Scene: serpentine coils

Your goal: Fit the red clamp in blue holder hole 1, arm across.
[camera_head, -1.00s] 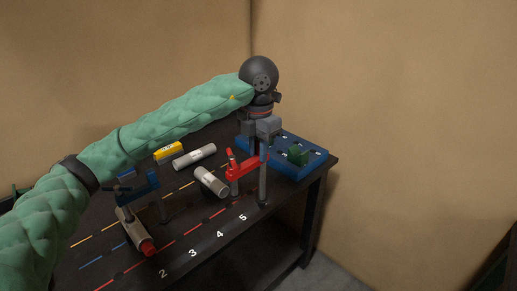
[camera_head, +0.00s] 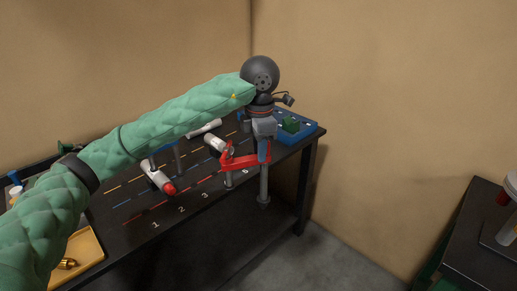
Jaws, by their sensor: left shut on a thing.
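The red clamp (camera_head: 241,162) hangs below my left gripper (camera_head: 264,138), which is shut on it near its long grey post. The clamp's red arm reaches to the left, with a short grey foot under its far end. The long post points down and its lower end shows past the table's front edge in the picture. The blue holder (camera_head: 309,134) lies at the table's far right corner, behind and right of the gripper. The gripper hides its left part, and I cannot read its hole numbers. My right gripper is not in view.
Grey cylinders (camera_head: 216,144), a red-tipped cylinder (camera_head: 158,177) and a blue upright piece (camera_head: 178,157) are left of the clamp. A yellow tray (camera_head: 84,254) is at lower left, another dark table (camera_head: 468,243) at right.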

